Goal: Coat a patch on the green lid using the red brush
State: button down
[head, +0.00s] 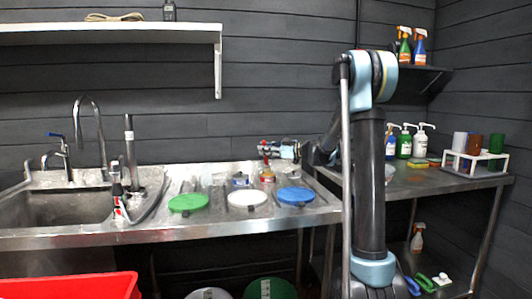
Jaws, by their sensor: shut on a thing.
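The green lid (188,203) lies flat on the steel counter, at the left of a row of lids. A white lid (247,199) and a blue lid (295,195) lie to its right. My gripper (268,149) is above the back of the counter, behind the white and blue lids and to the right of the green lid. It is shut on a small red thing, which looks like the red brush (265,158), held roughly upright. Its lower end is over or in front of a small reddish container (267,176); I cannot tell whether they touch.
A sink (60,207) with taps is at the left. Small items (240,181) stand behind the white lid. A red crate (70,287) is at the front left. The right-hand table (440,182) holds bottles and a white rack (475,160). The counter's front strip is clear.

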jog(key=shift+f, duration=0.45)
dwell(0.9)
jog(key=shift+r, duration=0.1)
jog(key=shift+r, duration=3.4)
jog(key=shift+s+d, duration=0.1)
